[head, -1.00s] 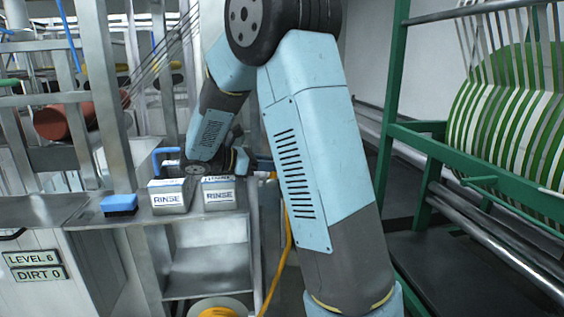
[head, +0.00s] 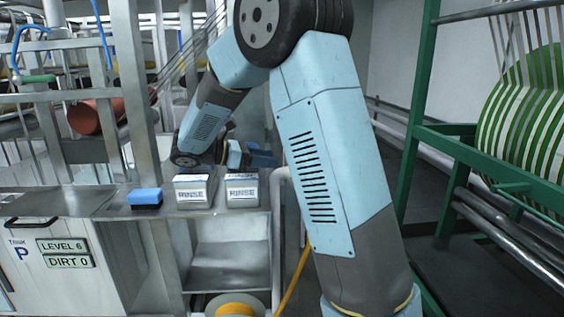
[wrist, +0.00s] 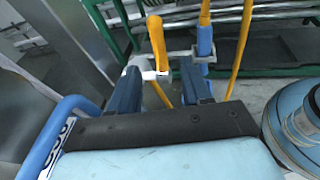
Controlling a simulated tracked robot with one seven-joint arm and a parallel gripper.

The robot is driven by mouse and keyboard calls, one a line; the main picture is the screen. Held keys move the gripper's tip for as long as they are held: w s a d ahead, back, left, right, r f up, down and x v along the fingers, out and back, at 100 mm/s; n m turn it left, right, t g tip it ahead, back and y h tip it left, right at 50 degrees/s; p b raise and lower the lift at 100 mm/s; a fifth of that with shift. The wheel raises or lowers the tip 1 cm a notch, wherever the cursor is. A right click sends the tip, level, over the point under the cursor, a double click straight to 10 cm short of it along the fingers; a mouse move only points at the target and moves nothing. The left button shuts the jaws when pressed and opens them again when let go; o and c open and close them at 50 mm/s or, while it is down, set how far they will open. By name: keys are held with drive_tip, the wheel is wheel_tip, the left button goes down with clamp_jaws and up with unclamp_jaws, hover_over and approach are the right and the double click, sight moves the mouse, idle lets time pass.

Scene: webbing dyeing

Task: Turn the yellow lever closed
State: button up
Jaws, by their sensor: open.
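The yellow lever (wrist: 157,42) shows in the wrist view, upright in the picture, on a pale metal valve fitting (wrist: 148,74). My gripper (wrist: 160,80) is open, with its two dark blue fingers on either side of the lever's lower end in the picture. Nothing is held, and I cannot tell whether a finger touches the lever. In the head view my gripper (head: 262,156) is small beyond the rinse boxes and partly behind my arm. The lever cannot be made out there.
A blue pipe (wrist: 205,38) and a yellow hose (wrist: 239,50) stand right of the lever. Two RINSE boxes (head: 192,192) (head: 242,190) and a blue sponge (head: 146,197) sit on the metal shelf. A green frame (head: 420,110) with a striped reel (head: 520,110) stands at right.

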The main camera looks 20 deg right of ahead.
drive_tip(key=shift+v, duration=2.7)
drive_tip(key=shift+s, duration=0.1)
drive_tip(key=shift+c, duration=0.3)
